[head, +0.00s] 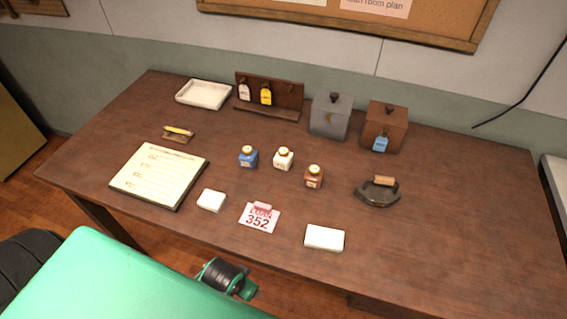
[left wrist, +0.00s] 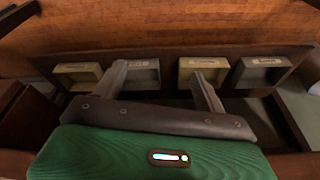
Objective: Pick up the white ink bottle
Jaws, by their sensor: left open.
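The white ink bottle (head: 283,159) stands upright on the brown wooden table (head: 460,230). It has a tan cap and stands between a blue ink bottle (head: 248,157) and a brown ink bottle (head: 314,177), apart from both. My left gripper (left wrist: 158,74) shows in the left wrist view with its two fingers spread and nothing between them. That view shows no ink bottle. In the head view neither gripper can be seen.
A tray (head: 204,94), a key rack (head: 268,94) and two boxes (head: 331,115) stand behind. The table's right side is clear.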

